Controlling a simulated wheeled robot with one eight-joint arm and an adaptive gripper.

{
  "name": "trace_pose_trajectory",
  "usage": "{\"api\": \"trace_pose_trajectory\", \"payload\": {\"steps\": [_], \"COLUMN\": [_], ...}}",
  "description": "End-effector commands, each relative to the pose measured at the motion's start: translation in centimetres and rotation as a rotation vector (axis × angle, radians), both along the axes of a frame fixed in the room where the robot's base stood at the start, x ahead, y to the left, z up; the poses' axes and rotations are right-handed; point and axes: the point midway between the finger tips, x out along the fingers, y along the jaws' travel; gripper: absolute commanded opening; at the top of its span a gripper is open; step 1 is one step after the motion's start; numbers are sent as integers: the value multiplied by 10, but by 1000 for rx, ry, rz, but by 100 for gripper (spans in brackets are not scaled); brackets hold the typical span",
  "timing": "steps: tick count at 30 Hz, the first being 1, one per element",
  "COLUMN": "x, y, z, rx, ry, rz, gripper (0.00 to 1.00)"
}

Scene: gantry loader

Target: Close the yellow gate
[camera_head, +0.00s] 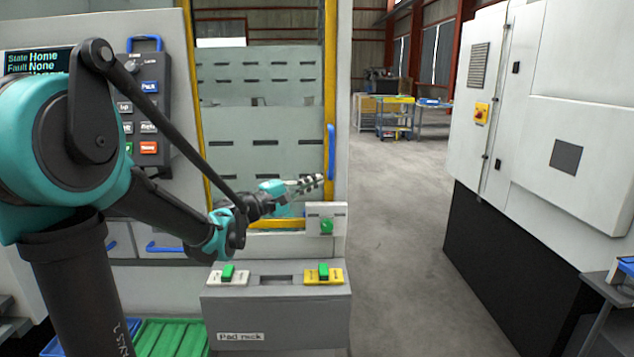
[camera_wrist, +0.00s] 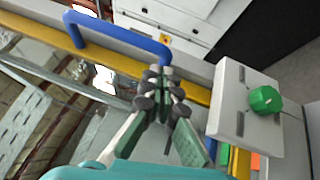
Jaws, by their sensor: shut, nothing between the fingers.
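The yellow gate (camera_head: 330,60) is a yellow frame around a clear panel, beside the grey post of the cell. A blue bar handle (camera_head: 331,152) stands upright on its right side; in the wrist view the handle (camera_wrist: 120,33) lies beyond my fingers. My gripper (camera_head: 318,182) is shut and empty, just below and left of the handle's lower end. In the wrist view my fingertips (camera_wrist: 158,76) are together close to one handle end. I cannot tell whether they touch it, nor whether the gate is fully shut.
A white box with a green knob (camera_head: 326,227) sits just below my gripper. A control panel (camera_head: 146,110) is behind my arm. A white machine (camera_head: 560,110) stands right, with open floor between.

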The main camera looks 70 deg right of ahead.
Motion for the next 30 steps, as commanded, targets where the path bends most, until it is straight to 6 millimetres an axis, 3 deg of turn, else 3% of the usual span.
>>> {"api": "trace_pose_trajectory", "payload": {"steps": [3,9,16,30], "x": [20,44,64,71], "y": [1,41,72,85], "z": [-5,-11,-16,-18], "rx": [0,0,-1,1], "ry": [1,1,2,1], "rz": [9,10,8,7], "gripper": [0,0,0,0]}}
